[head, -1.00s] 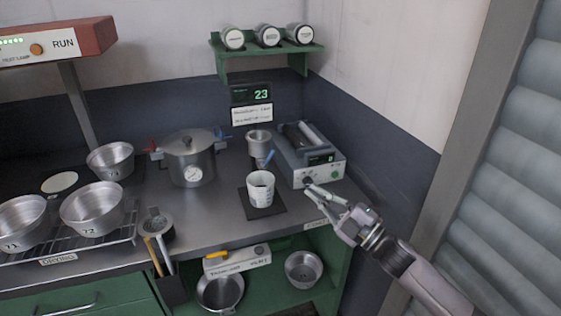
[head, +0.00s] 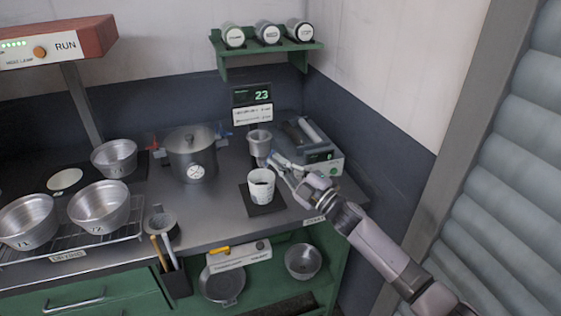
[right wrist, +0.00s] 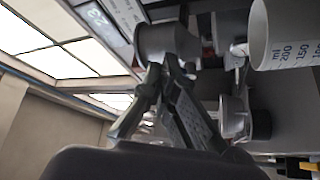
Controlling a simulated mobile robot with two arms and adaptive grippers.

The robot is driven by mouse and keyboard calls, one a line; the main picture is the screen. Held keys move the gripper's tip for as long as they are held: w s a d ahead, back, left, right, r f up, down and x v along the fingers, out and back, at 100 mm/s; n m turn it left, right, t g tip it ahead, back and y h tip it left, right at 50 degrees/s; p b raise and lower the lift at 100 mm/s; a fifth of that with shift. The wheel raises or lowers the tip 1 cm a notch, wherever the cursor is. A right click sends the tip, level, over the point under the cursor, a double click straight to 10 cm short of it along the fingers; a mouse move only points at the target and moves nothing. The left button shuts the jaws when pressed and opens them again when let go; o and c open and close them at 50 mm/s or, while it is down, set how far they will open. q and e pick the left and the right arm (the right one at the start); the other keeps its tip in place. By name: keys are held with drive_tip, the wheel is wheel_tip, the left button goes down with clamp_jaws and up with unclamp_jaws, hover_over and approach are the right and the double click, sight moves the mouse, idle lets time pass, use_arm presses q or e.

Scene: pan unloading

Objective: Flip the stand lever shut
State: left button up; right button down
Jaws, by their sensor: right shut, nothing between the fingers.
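The stand is a small dark holder with a metal cup (head: 259,140) on top, at the back of the counter; the cup also shows in the right wrist view (right wrist: 168,42). Its blue lever is mostly hidden by my right gripper's fingers, so I cannot tell its position now. My right gripper (head: 273,160) is shut and empty, its fingertips close beside the stand on its right; in the right wrist view the fingers (right wrist: 157,80) point at the cup. Contact with the lever cannot be made out. My left gripper is out of view.
A white beaker (head: 261,184) with dark contents stands on a black mat (head: 262,208) in front of the stand. A grey device (head: 322,168) stands to the right, a lidded pot (head: 191,155) to the left. Metal pans (head: 98,207) sit on a rack further left.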

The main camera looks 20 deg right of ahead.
drive_tip(key=shift+r, duration=0.1)
drive_tip(key=shift+n+g+p, duration=0.3)
drive_tip(key=shift+n+p, duration=0.1)
drive_tip(key=shift+p, duration=0.05)
drive_tip(key=shift+a+r+n+p, duration=0.15)
drive_tip(key=shift+r+n+p, duration=0.05)
drive_tip(key=shift+n+p, duration=0.25)
drive_tip(key=n+g+p, duration=0.1)
drive_tip(key=p, duration=0.1)
drive_tip(key=r+n+g+p, duration=0.1)
drive_tip(key=n, duration=0.1)
drive_tip(key=shift+a+r+p, duration=0.1)
drive_tip(key=shift+a+p, duration=0.55)
drive_tip(key=shift+p, duration=0.05)
drive_tip(key=shift+a, duration=0.7)
